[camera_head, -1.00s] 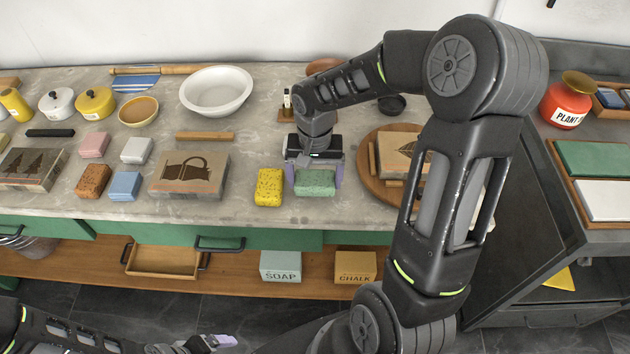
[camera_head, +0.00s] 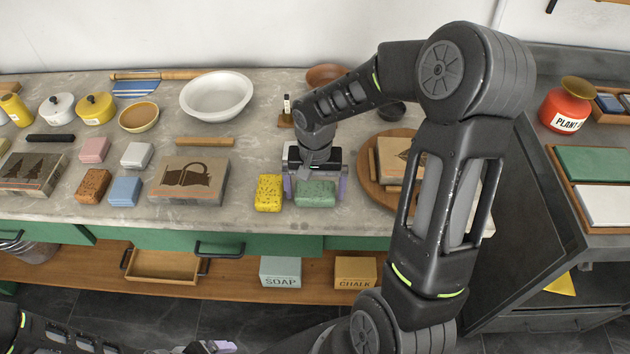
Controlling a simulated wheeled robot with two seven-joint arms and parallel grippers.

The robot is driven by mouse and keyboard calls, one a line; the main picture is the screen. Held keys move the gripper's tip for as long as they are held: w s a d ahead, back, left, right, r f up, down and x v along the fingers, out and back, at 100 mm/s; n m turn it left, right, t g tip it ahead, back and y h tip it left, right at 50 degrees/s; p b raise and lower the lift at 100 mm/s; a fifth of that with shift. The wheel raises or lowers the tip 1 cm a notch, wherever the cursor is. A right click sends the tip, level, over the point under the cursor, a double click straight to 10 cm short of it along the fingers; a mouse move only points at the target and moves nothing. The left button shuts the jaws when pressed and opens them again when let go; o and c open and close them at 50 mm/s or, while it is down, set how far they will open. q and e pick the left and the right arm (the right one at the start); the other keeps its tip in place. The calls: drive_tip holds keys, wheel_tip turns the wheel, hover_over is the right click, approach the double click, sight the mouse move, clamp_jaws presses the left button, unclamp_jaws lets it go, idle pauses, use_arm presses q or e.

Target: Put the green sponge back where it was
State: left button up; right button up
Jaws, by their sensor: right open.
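The green sponge (camera_head: 316,194) lies on the stone counter near its front edge, just right of the yellow sponge (camera_head: 269,192). My left gripper (camera_head: 222,347) is low at the bottom edge of the view, away from the counter, and only partly shows.
A round wooden board (camera_head: 372,188) is close on the right.

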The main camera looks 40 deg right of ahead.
sight(315, 190)
wheel_tip(315, 190, up, 12)
drive_tip(key=b, duration=0.1)
drive_tip(key=shift+r, duration=0.15)
drive_tip(key=shift+s, duration=0.1)
idle(1.0)
